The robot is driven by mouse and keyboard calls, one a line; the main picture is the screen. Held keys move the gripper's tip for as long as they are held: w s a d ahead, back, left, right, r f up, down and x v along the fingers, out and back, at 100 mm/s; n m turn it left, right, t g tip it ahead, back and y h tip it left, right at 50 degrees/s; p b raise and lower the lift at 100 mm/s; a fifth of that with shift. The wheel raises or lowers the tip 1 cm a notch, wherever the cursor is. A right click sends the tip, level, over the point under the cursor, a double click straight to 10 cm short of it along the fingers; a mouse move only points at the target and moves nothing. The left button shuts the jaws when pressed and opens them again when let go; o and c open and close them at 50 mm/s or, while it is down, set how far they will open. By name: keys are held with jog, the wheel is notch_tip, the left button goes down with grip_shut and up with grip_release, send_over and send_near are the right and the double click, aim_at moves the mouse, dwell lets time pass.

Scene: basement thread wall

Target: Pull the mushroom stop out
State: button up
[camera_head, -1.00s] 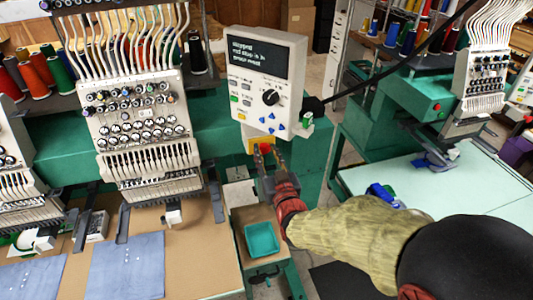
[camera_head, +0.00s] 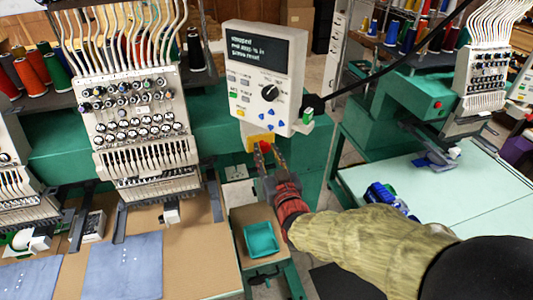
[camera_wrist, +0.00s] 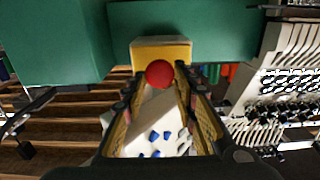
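The mushroom stop is a round red button (camera_wrist: 159,73) on a yellow box (camera_wrist: 160,50) in the wrist view. In the head view the red button (camera_head: 265,147) sits on the yellow box (camera_head: 258,137) just below the control panel, partly hidden by the fingers. My gripper (camera_head: 267,151) reaches up to it from below. In the wrist view my gripper (camera_wrist: 157,78) is open, with a finger on each side of the button and a visible gap to each. I cannot tell how far the button lies between the tips.
A control panel (camera_head: 264,75) with a screen and dial hangs right above the box. Green machine beams (camera_head: 215,130) run behind. A teal tray (camera_head: 261,240) sits below my gripper. A needle head (camera_head: 140,125) stands at left, a pale green table (camera_head: 460,190) at right.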

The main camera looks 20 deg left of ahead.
jog(key=o, duration=0.5)
jog(key=shift+c, duration=0.2)
jog(key=shift+s+d, duration=0.1)
jog(key=shift+s, duration=0.05)
jog(key=v, duration=1.2)
